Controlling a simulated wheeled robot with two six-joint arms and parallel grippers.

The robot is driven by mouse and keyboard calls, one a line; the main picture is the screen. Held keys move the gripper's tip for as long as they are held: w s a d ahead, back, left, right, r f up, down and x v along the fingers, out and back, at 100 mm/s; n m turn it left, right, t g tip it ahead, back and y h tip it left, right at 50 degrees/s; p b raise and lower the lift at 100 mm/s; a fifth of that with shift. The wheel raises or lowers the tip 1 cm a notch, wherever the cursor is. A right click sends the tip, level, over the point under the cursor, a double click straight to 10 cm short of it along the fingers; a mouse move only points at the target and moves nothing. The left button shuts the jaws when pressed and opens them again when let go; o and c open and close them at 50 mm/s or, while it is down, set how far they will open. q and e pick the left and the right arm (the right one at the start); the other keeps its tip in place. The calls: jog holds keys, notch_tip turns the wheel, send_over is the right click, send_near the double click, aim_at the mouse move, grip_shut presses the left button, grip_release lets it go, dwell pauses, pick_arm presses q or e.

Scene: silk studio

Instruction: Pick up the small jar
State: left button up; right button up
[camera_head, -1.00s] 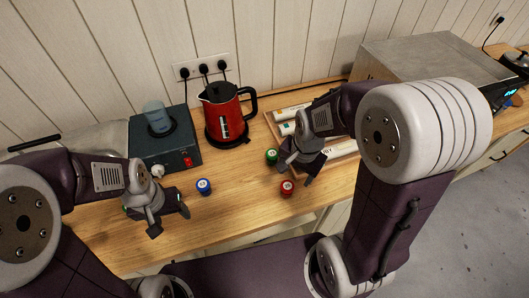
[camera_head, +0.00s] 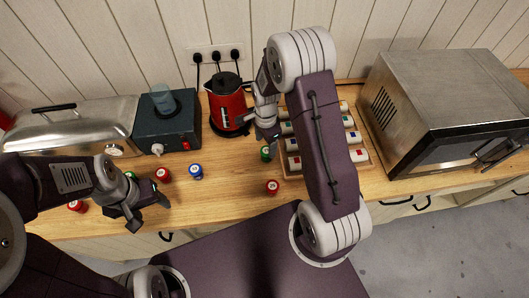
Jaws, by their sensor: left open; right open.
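Several small jars with coloured lids stand on the wooden counter: a blue one (camera_head: 196,171), a red one (camera_head: 272,187) and a green one (camera_head: 265,153) near the tray, plus a red one (camera_head: 163,174) left of the blue. Another red jar (camera_head: 77,206) and a partly hidden green jar (camera_head: 130,175) are beside my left arm. My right gripper (camera_head: 268,134) is open, pointing down just behind the green jar near the tray; I cannot tell whether they touch. My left gripper (camera_head: 151,212) is open and empty, in front of the left red jar.
A red kettle (camera_head: 227,106) stands behind my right gripper. A dark box with a beaker (camera_head: 167,127) and a metal-lidded appliance (camera_head: 75,130) line the back left. A wooden tray of tubes (camera_head: 372,160) is partly hidden by my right arm, beside a metal oven (camera_head: 440,95).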

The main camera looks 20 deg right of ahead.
aim_at(266, 150)
jog(key=shift+d+f, duration=0.2)
jog(key=shift+f, duration=0.4)
jog(key=shift+d+f, duration=0.25)
jog(key=shift+f, duration=0.2)
jog(key=f, duration=0.1)
jog(key=f+p, duration=0.1)
jog(key=f, duration=0.1)
jog(key=f+p, duration=0.1)
jog(key=shift+s+a+f, duration=0.1)
jog(key=shift+a+f, duration=0.15)
jog(key=shift+a, duration=0.1)
jog(key=shift+d+f, duration=0.1)
jog(key=shift+f, duration=0.15)
pick_arm(q)
jog(key=shift+w+d+r, duration=0.1)
jog(key=shift+d+r, duration=0.05)
jog(key=shift+r, duration=0.45)
jog(key=shift+d+r, duration=0.1)
jog(key=shift+r, duration=0.5)
pick_arm(e)
grip_shut()
jog(key=shift+r, duration=0.1)
